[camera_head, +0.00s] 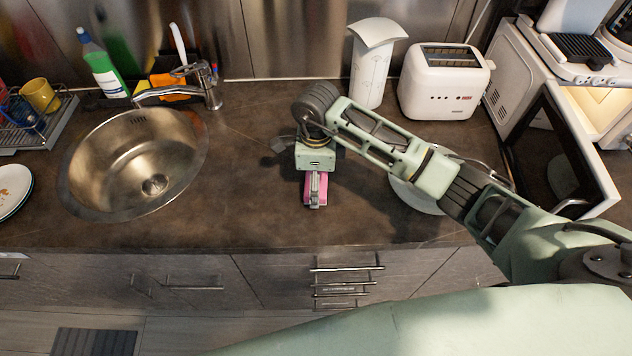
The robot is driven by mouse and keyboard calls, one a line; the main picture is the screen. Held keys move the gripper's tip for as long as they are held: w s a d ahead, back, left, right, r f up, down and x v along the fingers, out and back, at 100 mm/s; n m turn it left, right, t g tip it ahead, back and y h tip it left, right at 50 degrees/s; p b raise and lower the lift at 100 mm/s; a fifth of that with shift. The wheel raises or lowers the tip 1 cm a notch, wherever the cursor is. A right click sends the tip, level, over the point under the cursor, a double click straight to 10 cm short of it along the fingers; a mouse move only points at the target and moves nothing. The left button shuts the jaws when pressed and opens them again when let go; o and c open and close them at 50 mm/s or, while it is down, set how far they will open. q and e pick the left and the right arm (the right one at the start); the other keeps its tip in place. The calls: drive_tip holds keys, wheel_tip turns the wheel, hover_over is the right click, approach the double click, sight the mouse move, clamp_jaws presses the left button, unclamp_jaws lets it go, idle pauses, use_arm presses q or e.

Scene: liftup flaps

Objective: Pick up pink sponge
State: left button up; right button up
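The pink sponge (308,193) lies on the dark countertop right of the sink, near the counter's front edge. My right gripper (316,190) comes down over it from above. A grey finger covers the middle of the sponge, and pink shows on both sides of it. The far finger is hidden, so I cannot tell whether the fingers are closed on the sponge or only around it. The sponge appears to be at counter level. My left gripper is not in view.
A round metal sink (135,160) with a faucet (208,88) is at left. A white pitcher-like container (370,75), a toaster (443,85) and a microwave (560,150) stand behind and right. A plate (418,196) lies partly under my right arm. Counter between sink and sponge is clear.

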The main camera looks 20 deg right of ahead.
drive_tip(key=shift+f, duration=0.35)
drive_tip(key=c, duration=1.1)
drive_tip(key=shift+o, duration=0.2)
drive_tip(key=shift+r+b, duration=0.35)
drive_tip(key=shift+r, duration=0.1)
wheel_tip(320, 180, up, 3)
drive_tip(key=shift+w+f+b, duration=0.15)
drive_tip(key=shift+f+b, duration=0.05)
drive_tip(key=shift+b, duration=0.55)
use_arm(q)
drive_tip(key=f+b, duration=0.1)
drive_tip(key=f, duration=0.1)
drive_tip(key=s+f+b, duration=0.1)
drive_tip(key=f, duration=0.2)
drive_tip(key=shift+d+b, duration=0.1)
drive_tip(key=shift+b, duration=0.3)
use_arm(e)
drive_tip(key=s+d+r, duration=0.5)
drive_tip(key=s+r, duration=0.2)
drive_tip(key=s, duration=0.3)
drive_tip(key=shift+s+d+r, duration=0.15)
drive_tip(key=shift+s+r, duration=0.1)
drive_tip(key=shift+s, duration=0.15)
